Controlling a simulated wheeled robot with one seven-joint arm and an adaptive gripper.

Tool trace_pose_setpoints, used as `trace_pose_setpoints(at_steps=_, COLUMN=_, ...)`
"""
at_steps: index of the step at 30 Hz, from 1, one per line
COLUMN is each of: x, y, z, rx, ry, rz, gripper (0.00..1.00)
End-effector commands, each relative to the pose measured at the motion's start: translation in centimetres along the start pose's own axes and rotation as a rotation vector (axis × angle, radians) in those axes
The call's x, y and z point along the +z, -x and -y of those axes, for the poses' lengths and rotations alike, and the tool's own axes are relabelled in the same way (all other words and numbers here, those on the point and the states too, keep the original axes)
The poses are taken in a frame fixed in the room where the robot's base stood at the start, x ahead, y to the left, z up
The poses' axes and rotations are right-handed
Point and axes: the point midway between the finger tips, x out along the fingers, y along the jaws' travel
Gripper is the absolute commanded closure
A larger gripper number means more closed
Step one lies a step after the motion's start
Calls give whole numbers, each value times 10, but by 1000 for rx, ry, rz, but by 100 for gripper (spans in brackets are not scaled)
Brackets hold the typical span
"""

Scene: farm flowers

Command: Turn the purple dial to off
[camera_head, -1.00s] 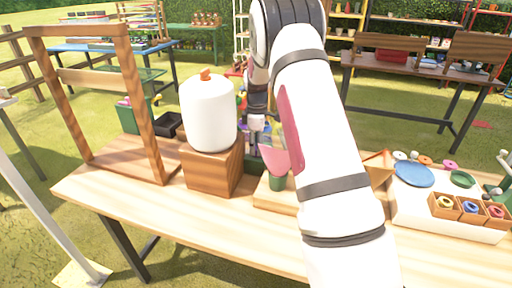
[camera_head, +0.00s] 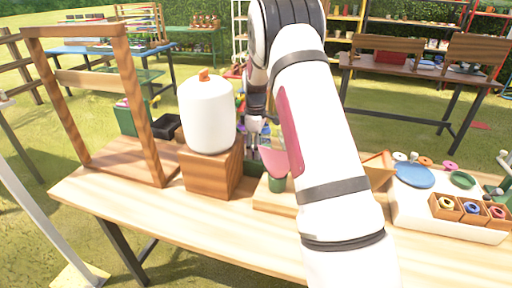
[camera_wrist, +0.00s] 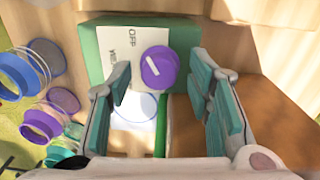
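The purple dial (camera_wrist: 160,68) is a round knob with a white pointer line that slants toward its upper left. It sits on the face of a green box (camera_wrist: 90,45), beside a white label (camera_wrist: 130,45) reading "OFF" near the top and another, partly hidden word lower left. My gripper (camera_wrist: 158,72) is open in the wrist view, with one finger left and one finger right of the dial. Neither finger visibly touches it. In the head view my gripper (camera_head: 254,148) is small and partly hidden by my arm, and I cannot make out the dial.
Several coloured rings (camera_wrist: 42,122) lie left of the box in the wrist view. In the head view a white canister (camera_head: 208,115) stands on a wooden block (camera_head: 212,172) left of my gripper. A wooden frame (camera_head: 130,100) stands farther left. The table's front left (camera_head: 160,215) is clear.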

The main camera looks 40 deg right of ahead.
Motion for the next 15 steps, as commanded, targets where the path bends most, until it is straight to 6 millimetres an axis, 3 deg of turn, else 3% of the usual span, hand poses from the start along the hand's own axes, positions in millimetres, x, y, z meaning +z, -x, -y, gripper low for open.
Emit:
trace_pose_setpoints(at_steps=8, x=0, y=2, z=-1, rx=2, ry=1, rz=-1, gripper=52)
trace_pose_setpoints(at_steps=15, x=-1, y=31, z=-1, rx=5, ry=1, rz=-3, gripper=52)
